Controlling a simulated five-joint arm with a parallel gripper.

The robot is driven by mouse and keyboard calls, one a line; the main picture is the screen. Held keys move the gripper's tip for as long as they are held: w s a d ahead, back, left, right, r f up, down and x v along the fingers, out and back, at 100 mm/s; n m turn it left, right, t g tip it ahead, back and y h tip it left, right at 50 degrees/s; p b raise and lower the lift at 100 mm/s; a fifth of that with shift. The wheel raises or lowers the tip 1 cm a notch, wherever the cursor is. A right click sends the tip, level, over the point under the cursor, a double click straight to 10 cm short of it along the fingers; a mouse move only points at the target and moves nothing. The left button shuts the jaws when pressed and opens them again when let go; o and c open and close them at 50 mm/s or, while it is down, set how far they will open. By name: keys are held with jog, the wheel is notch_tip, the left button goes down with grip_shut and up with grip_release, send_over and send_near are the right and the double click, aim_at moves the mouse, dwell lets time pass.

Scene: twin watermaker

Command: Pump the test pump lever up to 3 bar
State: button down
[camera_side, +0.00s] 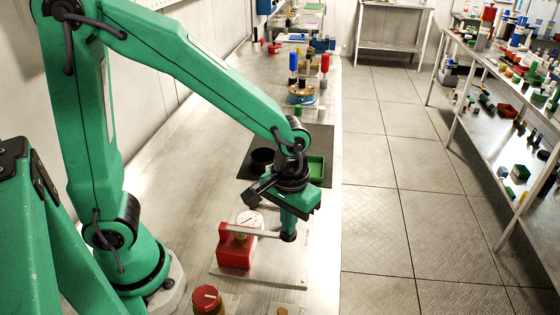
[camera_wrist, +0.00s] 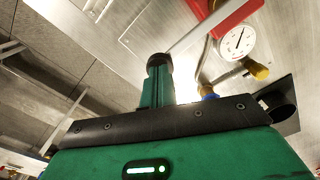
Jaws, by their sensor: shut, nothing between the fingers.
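The test pump is a red block (camera_side: 236,250) on a plate on the bench, with a pale bar lever (camera_side: 252,231) reaching right, roughly level. The lever also shows in the wrist view (camera_wrist: 203,27). A white round gauge (camera_side: 250,219) stands behind the lever; in the wrist view its dial (camera_wrist: 237,42) shows a dark needle pointing roughly upward, but the figures are too small to read. My gripper (camera_side: 288,237) is shut and empty, pointing down at the lever's free end. Its dark tip (camera_wrist: 158,61) overlaps that end in view; I cannot tell whether they touch.
A dark mat (camera_side: 322,140) with a green tray (camera_side: 316,168) and a black cup (camera_side: 262,158) lies behind my gripper. A red-capped item (camera_side: 207,298) stands in front of the pump. Bottles with blue and red tops stand farther back. The bench's right edge is close.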

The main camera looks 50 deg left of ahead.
jog(key=shift+f, duration=1.55)
jog(key=shift+r, duration=2.5)
jog(key=shift+r, duration=0.1)
jog(key=shift+r, duration=2.95)
